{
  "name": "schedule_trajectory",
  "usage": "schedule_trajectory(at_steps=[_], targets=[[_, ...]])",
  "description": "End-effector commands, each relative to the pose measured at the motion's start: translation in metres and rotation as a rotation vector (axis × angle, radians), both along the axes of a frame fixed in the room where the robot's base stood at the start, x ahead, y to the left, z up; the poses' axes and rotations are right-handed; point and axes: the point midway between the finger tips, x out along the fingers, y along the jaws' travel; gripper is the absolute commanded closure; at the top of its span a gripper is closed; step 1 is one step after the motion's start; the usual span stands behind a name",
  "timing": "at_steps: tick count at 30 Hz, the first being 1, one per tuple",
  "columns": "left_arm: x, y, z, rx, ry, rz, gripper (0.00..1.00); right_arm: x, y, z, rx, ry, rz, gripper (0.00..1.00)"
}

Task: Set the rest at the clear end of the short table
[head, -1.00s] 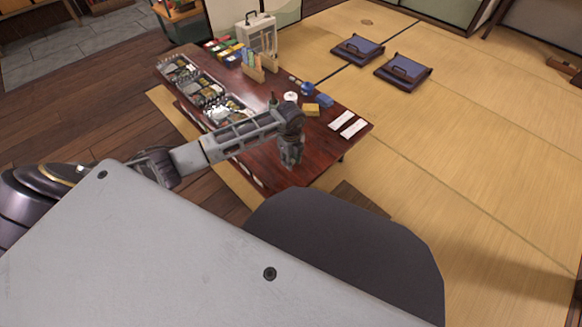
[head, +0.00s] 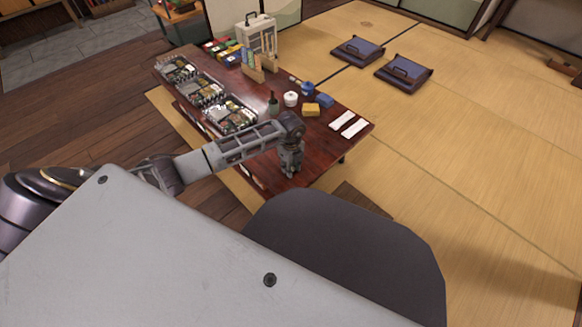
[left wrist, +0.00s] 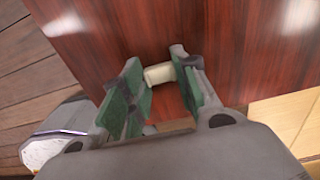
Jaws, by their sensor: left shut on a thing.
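The short dark red table (head: 325,143) stands left of centre in the head view. My left gripper (head: 289,172) is over its near end, fingers pointing down. In the left wrist view, my left gripper (left wrist: 165,78) is shut on a small cream piece, seemingly the rest (left wrist: 159,73), held between its green-padded fingertips. The red table top (left wrist: 110,45) lies under and beyond it. I cannot tell whether the rest touches the wood. My right gripper is not in view.
Several filled trays (head: 230,117) line the table's left side. Wood around my left gripper is bare. Two floor cushions (head: 403,72) lie on the tatami.

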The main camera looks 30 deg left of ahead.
Motion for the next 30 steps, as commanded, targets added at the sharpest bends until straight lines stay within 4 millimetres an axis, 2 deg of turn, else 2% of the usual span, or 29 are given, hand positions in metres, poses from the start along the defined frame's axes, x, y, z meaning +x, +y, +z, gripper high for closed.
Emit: schedule_trajectory(at_steps=[4,5,9,22,30], targets=[[0.0,0.0,-0.003,0.0,0.0,0.0,0.86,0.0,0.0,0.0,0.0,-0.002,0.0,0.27],[0.0,0.0,-0.003,0.0,0.0,0.0,0.66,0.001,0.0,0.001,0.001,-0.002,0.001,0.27],[0.0,0.0,-0.002,0.0,0.0,0.0,0.49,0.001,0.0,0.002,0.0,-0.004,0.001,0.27],[0.0,0.0,0.0,0.0,0.0,0.0,0.49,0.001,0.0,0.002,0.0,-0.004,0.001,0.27],[0.001,0.0,0.018,0.0,-0.002,0.0,0.49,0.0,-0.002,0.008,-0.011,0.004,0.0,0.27]])
